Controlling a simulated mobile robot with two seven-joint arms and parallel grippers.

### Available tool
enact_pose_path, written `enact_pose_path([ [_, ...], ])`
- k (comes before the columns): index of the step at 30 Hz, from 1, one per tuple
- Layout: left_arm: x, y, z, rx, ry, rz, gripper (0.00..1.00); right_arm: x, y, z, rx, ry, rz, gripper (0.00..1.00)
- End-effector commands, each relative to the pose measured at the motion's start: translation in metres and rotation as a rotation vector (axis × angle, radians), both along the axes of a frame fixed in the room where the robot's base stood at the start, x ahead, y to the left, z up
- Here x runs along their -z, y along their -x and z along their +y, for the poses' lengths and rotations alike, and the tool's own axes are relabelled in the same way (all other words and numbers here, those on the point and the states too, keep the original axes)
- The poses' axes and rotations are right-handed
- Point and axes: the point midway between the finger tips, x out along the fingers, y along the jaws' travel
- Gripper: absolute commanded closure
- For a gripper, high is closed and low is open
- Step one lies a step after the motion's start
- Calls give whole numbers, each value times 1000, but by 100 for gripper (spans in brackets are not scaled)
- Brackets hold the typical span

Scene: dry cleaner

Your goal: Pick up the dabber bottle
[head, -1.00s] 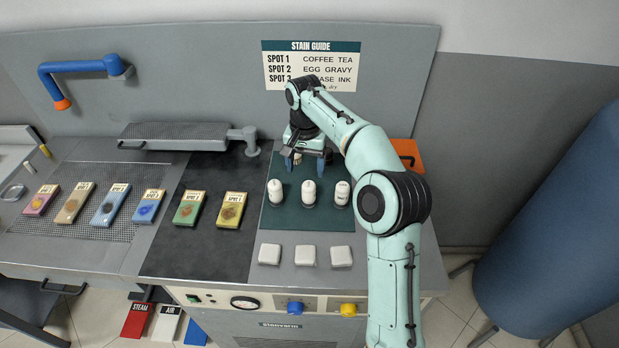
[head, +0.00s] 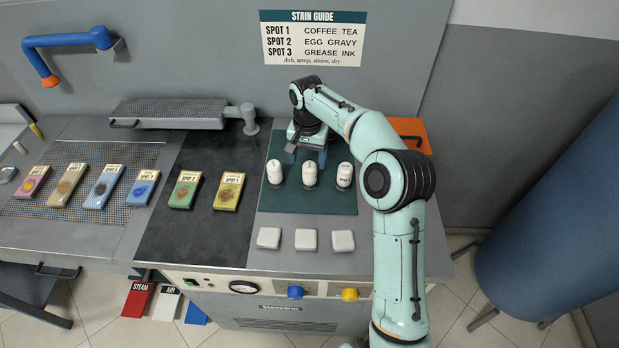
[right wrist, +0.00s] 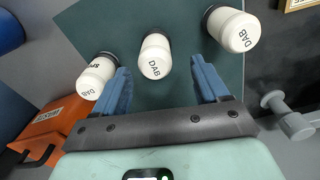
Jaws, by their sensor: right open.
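Three white dabber bottles with dark bases stand upright in a row on the dark green mat (head: 310,203): a left one (head: 275,172), a middle one (head: 309,173) and a right one (head: 345,175). My right gripper (head: 307,159) is open and empty, just behind the middle bottle. In the right wrist view, the middle bottle (right wrist: 154,57) shows between and beyond the two blue fingers (right wrist: 160,66), with "DAB" on its top. The other two bottles lie outside the fingers, one (right wrist: 96,76) close to a fingertip. My left gripper is not in view.
Three white pads (head: 306,240) lie in front of the mat. Several colored stain cards (head: 103,187) lie to the left. An orange box (head: 410,130) stands behind my right arm. A metal sleeve board (head: 168,113) is at the back left, below a blue pipe arm (head: 68,40).

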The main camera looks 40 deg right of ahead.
Motion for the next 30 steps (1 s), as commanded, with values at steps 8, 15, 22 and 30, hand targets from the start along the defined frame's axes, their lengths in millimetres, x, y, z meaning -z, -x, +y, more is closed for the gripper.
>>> enact_pose_path([
  [8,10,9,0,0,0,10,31,41,7,-2,2,-1,2,26],
  [15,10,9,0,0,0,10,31,46,6,-1,1,-1,-1,26],
  [22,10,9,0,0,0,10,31,46,6,-1,1,-1,-1,75],
  [30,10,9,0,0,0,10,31,46,5,-1,1,-1,-1,87],
])
